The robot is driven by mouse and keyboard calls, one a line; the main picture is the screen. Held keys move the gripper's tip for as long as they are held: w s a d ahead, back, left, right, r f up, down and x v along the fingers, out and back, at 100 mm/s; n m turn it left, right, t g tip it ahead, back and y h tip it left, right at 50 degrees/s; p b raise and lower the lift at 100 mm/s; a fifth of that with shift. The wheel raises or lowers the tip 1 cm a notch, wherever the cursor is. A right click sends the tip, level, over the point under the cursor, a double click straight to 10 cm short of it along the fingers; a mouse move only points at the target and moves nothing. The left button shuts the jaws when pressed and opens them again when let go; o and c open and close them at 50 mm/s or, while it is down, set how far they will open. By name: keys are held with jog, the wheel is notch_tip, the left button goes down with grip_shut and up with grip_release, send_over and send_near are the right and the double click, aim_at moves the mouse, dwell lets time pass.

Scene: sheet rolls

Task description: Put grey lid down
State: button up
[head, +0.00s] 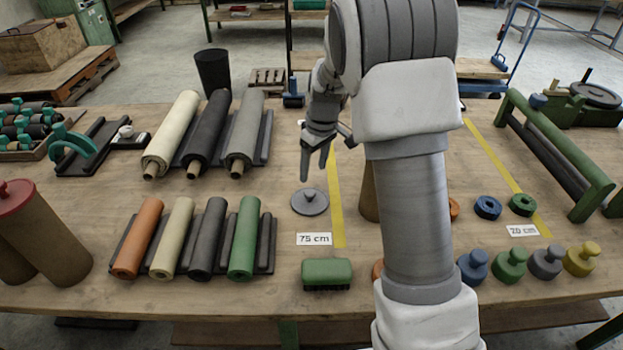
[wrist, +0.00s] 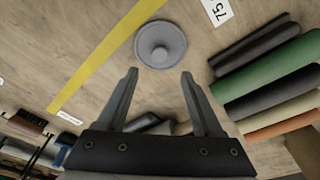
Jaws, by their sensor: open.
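The grey lid (head: 310,202) is a round disc with a small knob on top. It lies flat on the wooden table, left of the yellow line and above the "75 cm" label. My gripper (head: 317,162) is above and behind the lid in the head view, its fingers apart and empty. In the wrist view the lid (wrist: 160,44) lies beyond the open fingertips of my gripper (wrist: 160,75), with nothing between the fingers. The lid and the fingers do not touch.
A green-backed brush (head: 326,272) lies in front of the lid. Orange, cream, black and green rolls (head: 243,240) rest on a rack to its left. Longer rolls (head: 245,130) lie behind them. Bare table surrounds the lid. My arm hides part of the table to the right.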

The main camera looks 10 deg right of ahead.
jog(key=s+r+m+t, duration=0.2)
jog(key=s+r+m, duration=0.1)
jog(key=s+r, duration=1.2)
jog(key=s+r+m+t+h, duration=0.1)
jog(key=s+r+m+t, duration=0.1)
jog(key=s, duration=1.3)
jog(key=shift+a+r+m, duration=0.35)
jog(key=shift+a+m, duration=0.05)
jog(key=shift+m, duration=0.5)
jog(key=shift+s, duration=0.1)
